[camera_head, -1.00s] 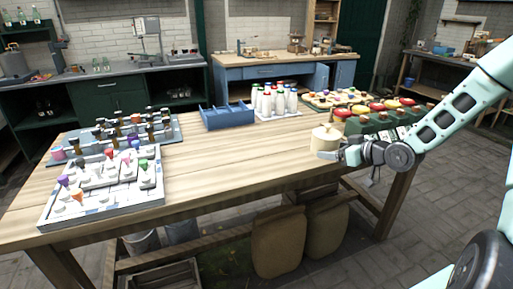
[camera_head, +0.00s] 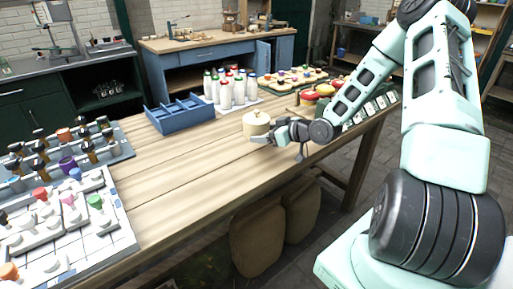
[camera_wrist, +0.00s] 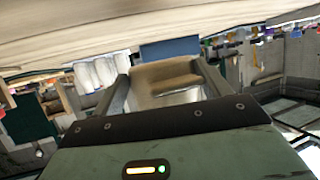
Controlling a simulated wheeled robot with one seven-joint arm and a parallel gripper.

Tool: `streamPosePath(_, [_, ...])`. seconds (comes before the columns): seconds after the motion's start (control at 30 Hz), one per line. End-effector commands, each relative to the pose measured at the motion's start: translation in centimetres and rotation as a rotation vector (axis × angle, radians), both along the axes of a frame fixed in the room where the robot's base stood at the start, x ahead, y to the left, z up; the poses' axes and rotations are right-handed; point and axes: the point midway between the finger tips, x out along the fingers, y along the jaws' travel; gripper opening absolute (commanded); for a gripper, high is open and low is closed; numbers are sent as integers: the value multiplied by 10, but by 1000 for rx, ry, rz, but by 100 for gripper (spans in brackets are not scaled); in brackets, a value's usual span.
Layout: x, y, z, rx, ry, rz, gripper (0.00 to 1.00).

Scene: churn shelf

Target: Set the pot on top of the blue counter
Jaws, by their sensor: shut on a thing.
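The pot (camera_head: 257,124) is cream-coloured with a lid and a small knob, and it is upright over the right part of the long wooden table. My gripper (camera_head: 266,138) is shut on it from the front right. In the wrist view, the tan and pale pot (camera_wrist: 165,74) fills the space between the two fingers of my gripper (camera_wrist: 165,88). I cannot tell whether its base touches the table. The blue counter (camera_head: 180,74) stands at the back, beyond the table, with a wooden top.
The long wooden table (camera_head: 185,180) lies between me and the counter. White bottles (camera_head: 225,95), a blue divided tray (camera_head: 180,113) and a rack with red and yellow items (camera_head: 325,90) stand near the pot. Small items sit on the counter top (camera_head: 205,37), with bare patches between them.

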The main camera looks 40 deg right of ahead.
Motion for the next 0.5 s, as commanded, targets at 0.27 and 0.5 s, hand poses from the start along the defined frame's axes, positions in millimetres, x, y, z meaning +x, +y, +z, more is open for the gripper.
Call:
streamPosePath(0.27, [1,0,-25,1,-2,0,54])
streamPosePath(0.5, [1,0,-53,0,-3,0,54])
